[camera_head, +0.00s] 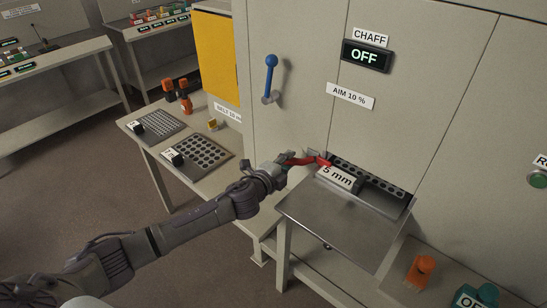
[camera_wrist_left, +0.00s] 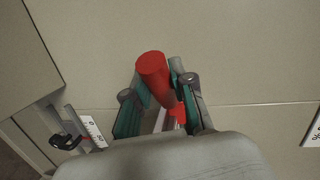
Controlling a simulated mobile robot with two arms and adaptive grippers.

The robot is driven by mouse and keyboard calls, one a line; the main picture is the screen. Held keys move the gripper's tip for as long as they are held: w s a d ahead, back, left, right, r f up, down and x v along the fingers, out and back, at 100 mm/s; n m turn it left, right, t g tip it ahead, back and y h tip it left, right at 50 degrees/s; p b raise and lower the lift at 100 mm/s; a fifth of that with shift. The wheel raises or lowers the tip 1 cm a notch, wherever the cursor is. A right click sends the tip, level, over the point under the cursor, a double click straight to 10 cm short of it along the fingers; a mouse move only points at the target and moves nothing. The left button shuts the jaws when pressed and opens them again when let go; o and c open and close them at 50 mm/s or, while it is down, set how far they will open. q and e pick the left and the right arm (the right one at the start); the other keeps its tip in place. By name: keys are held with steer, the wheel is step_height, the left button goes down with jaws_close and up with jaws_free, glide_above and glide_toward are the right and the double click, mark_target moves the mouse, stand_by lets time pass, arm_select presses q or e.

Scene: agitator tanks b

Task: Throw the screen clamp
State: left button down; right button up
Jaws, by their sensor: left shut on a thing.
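The screen clamp's red handle (camera_head: 319,160) sits at the left end of a slot in the pale cabinet, just above a screen plate (camera_head: 385,190) with round holes. A white "5 mm" label block (camera_head: 339,178) stands at the front of that screen. My left gripper (camera_head: 290,162) is shut on the red handle. In the left wrist view the red handle (camera_wrist_left: 152,68) stands up between the two fingers of the left gripper (camera_wrist_left: 158,95). The clamp's lower part is mostly hidden by the gripper. My right gripper is not in view.
A bare metal shelf (camera_head: 345,225) juts out below the slot. A blue lever (camera_head: 270,75) is on the cabinet, near a "CHAFF" display (camera_head: 367,56) reading OFF. A side table at left holds two screens (camera_head: 205,152).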

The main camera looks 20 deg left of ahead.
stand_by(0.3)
arm_select(q)
steer(key=c, duration=0.9)
jaws_free()
steer(key=shift+c, duration=0.2)
steer(key=shift+s, duration=0.1)
steer(key=v, duration=1.2)
steer(key=shift+d, duration=0.1)
